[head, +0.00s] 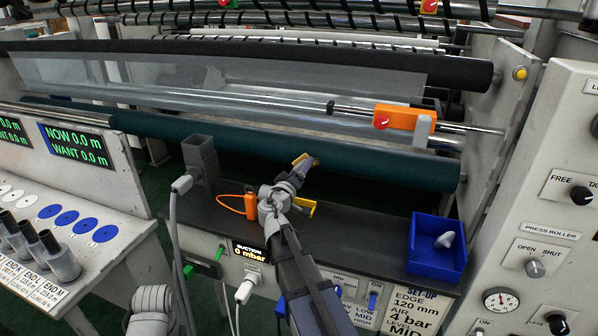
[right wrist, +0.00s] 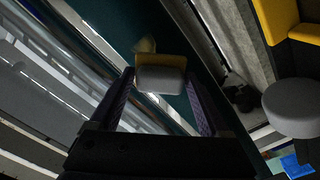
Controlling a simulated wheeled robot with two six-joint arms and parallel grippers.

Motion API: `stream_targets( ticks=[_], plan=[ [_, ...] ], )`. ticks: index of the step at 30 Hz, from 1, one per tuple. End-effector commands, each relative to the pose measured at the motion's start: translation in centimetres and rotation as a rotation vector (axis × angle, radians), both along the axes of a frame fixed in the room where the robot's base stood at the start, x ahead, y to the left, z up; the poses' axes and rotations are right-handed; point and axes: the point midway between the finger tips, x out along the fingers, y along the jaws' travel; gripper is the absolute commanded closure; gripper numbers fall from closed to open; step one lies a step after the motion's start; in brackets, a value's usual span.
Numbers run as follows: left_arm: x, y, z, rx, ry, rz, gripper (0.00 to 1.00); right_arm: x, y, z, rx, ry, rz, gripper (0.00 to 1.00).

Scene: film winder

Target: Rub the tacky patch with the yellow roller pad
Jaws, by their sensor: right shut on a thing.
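The yellow roller pad (head: 300,158) is in my right gripper (head: 302,168), in front of the dark teal roller (head: 240,142). In the right wrist view the pad (right wrist: 160,72) shows a grey block with a yellow edge, between the two fingers of the right gripper (right wrist: 160,100). A pale yellowish patch (right wrist: 146,45) shows on the teal roller just beyond the pad, probably the tacky patch. I cannot tell whether the pad touches it. My left gripper is not in view; only a grey part of my left arm shows at the lower left.
A blue bin (head: 437,247) with a pale object stands on the bench at the right. An orange clamp (head: 250,206) and a grey square holder (head: 200,157) are left of my right arm. An orange carriage (head: 405,118) sits on the rail above the roller.

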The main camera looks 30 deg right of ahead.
Motion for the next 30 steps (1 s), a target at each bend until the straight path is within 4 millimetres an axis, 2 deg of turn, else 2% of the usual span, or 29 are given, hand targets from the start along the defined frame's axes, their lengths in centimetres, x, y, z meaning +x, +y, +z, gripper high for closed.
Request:
stream_targets(
  ticks=[30],
  plan=[
    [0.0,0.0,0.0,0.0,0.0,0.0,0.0,0.66,-0.78,0.0,0.0,0.0,-0.001,0.74]
  ],
)
